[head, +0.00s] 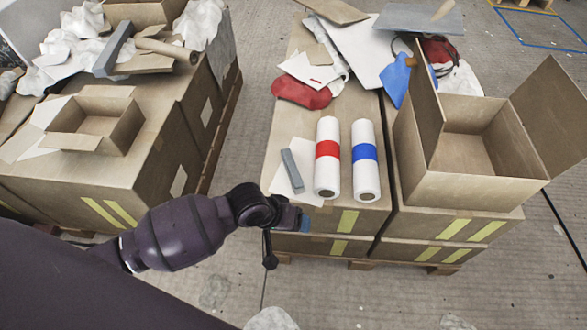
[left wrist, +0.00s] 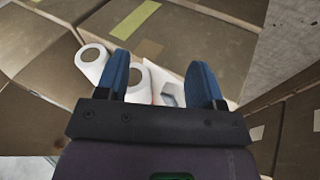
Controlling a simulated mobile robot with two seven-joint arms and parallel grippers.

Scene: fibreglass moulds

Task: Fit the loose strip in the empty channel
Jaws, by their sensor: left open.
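A short grey strip (head: 292,171) lies on a white sheet on a cardboard box, just left of a white roll with a red band (head: 327,165). A grey piece that looks like this strip (left wrist: 173,93) shows between my fingers in the left wrist view, partly hidden. My left gripper (head: 303,222) is at the box's front edge, in front of the strip and apart from it. Its blue fingers (left wrist: 161,80) are spread and empty. I cannot make out an empty channel in either view. My right gripper is not in view.
An open carton (head: 470,185) is at right. A red bag (head: 302,92) and white boards (head: 362,55) lie behind. The left stack holds a small open box (head: 97,120) and a long grey bar (head: 114,48).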

